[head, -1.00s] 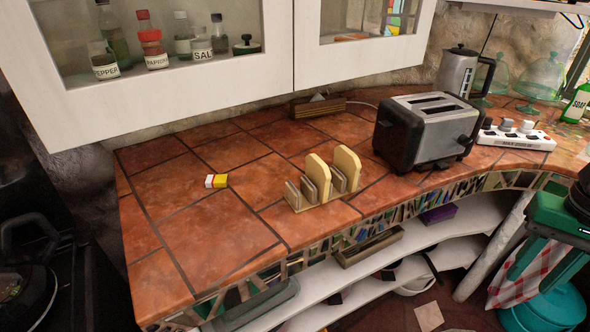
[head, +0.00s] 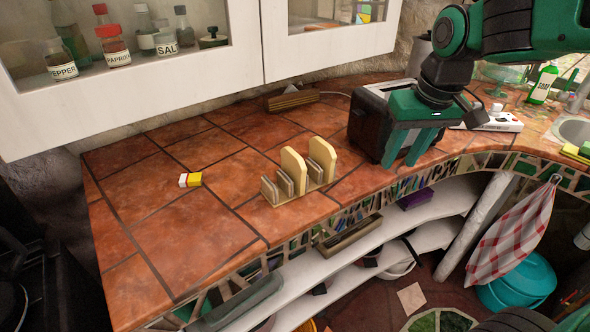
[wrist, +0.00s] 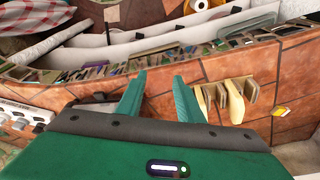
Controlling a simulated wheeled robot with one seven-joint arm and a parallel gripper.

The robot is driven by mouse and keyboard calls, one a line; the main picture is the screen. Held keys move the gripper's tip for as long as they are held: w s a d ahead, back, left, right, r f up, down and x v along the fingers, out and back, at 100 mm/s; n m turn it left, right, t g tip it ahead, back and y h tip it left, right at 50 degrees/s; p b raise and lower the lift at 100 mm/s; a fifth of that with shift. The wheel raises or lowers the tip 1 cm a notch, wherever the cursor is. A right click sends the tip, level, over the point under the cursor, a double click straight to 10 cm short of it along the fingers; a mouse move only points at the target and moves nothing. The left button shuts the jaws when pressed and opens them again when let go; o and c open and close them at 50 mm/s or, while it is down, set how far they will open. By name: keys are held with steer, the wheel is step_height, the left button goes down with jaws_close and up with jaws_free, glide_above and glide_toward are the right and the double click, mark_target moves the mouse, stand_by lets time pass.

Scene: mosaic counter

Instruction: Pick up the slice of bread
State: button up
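Two slices of bread stand upright in a toast rack (head: 284,200) on the tiled counter. The left slice (head: 294,168) and the right slice (head: 323,158) are both pale with a tan crust. In the wrist view a slice (wrist: 234,103) shows right of my fingers, with the other slice (wrist: 201,103) closer to them. My gripper (head: 412,150) points down in front of the toaster, to the right of the rack and apart from the bread. Its two green fingers (wrist: 158,95) are spread with nothing between them.
The toaster (head: 368,118) stands behind my gripper, partly hidden by it. A small yellow and white box (head: 190,180) lies on the left of the counter. A power strip (head: 500,121) is at the right.

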mark_target(295, 153)
steer(key=w+a+r+n+t+y, duration=0.1)
steer(key=w+a+r+n, duration=0.1)
steer(key=a, duration=0.7)
steer(key=w+a+r+n+y, duration=0.1)
steer(key=w+a+r+n, duration=0.15)
steer(key=a, duration=0.65)
steer(key=f, duration=0.1)
steer(key=a+f, duration=0.1)
steer(key=f, duration=0.1)
steer(key=w+a+f, duration=0.1)
steer(key=shift+a+f, duration=0.1)
steer(key=shift+f, duration=0.15)
steer(key=shift+w+x, duration=0.15)
steer(key=shift+x, duration=1.35)
steer(key=shift+w+x, duration=0.1)
steer(key=shift+x, duration=1.45)
steer(key=shift+r, duration=0.15)
steer(key=c, duration=0.8)
